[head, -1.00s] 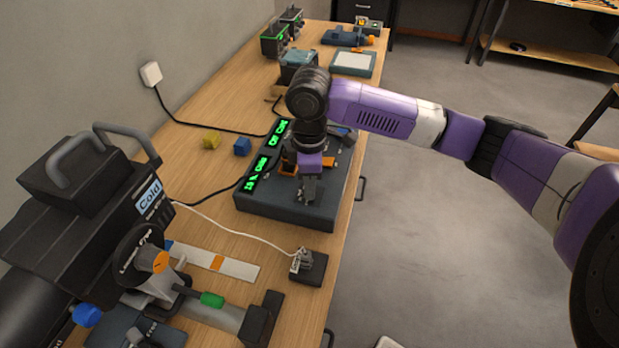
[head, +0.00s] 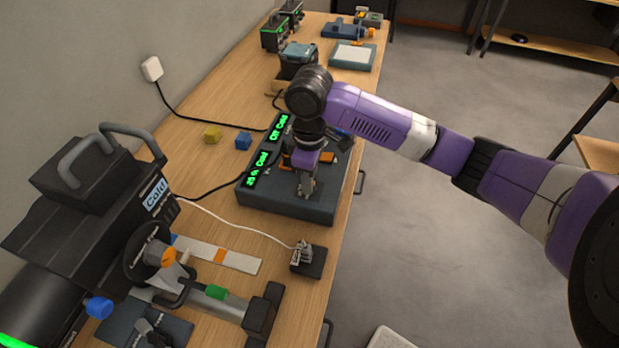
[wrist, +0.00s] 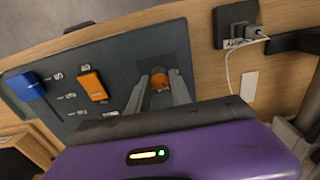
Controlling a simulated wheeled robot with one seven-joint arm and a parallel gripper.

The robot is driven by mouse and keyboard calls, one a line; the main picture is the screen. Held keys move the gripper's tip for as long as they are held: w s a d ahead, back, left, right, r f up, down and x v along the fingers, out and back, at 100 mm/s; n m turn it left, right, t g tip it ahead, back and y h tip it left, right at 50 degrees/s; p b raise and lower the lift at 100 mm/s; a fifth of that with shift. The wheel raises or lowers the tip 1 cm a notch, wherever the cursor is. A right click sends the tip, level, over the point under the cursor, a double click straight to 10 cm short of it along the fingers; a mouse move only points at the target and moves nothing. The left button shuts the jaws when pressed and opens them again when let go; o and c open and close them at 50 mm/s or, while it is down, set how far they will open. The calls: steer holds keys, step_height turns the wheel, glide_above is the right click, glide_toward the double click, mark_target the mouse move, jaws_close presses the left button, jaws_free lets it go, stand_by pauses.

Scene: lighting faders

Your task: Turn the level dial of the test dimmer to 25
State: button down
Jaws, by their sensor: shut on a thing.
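The test dimmer is a dark grey console (head: 268,203) near the right edge of the bench. Its nearer green display (head: 258,169) reads "25 % Cold". The farther display (head: 278,128) reads "Off Cold". In the wrist view, the level dial (wrist: 160,83) is a small orange-topped knob on a dark square of the panel. My gripper (head: 306,188) points down at the console's near end. In the wrist view my gripper's fingers (wrist: 160,92) are shut on the dial, one on each side. The dial is mostly hidden in the head view.
An orange slider (wrist: 92,84) and a blue slider (wrist: 28,86) stand on the same panel beside the dial. A small black socket block (head: 308,262) with a white cord sits in front. A large lamp (head: 90,195) stands at left.

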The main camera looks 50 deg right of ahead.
steer(key=c, duration=1.2)
jaws_free()
steer(key=shift+o, duration=0.2)
steer(key=shift+r, duration=0.1)
steer(key=shift+r+b, duration=0.35)
steer(key=shift+r, duration=3.5)
